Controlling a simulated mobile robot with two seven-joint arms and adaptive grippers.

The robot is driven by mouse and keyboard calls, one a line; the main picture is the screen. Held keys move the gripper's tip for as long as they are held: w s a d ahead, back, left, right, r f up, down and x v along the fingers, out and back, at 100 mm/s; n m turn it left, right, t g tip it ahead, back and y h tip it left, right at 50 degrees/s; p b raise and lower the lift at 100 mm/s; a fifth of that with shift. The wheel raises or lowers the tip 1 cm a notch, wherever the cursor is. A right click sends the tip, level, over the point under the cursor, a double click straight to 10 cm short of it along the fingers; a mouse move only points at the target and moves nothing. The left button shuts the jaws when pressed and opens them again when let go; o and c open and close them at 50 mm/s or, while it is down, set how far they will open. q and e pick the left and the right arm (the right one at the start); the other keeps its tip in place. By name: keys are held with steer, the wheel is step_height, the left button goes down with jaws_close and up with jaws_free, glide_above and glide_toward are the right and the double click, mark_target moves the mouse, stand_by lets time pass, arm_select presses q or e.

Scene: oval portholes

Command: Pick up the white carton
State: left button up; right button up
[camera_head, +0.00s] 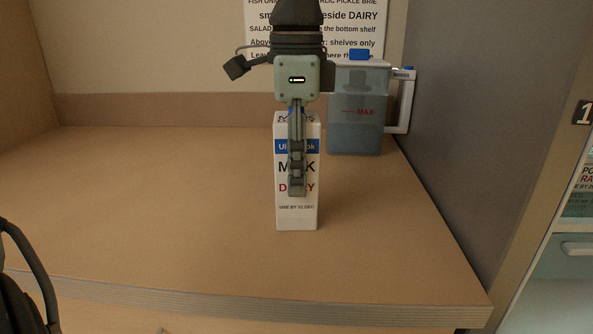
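The white carton (297,218) stands upright on the wooden counter. It has a blue band and milk and dairy lettering.
A clear water jug (355,130) with a blue-grey fill and white handle stands behind the carton to the right. A grey wall panel (470,130) closes the right side. The counter (150,220) is bare to the left. A printed notice (355,35) hangs behind.

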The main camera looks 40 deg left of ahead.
arm_select(q)
jaws_close()
steer(key=shift+r, duration=0.15)
steer(key=s+r, duration=1)
steer(key=s, duration=0.1)
steer(key=shift+s+a+r, duration=0.25)
steer(key=shift+s+r, duration=0.1)
steer(key=shift+r, duration=0.05)
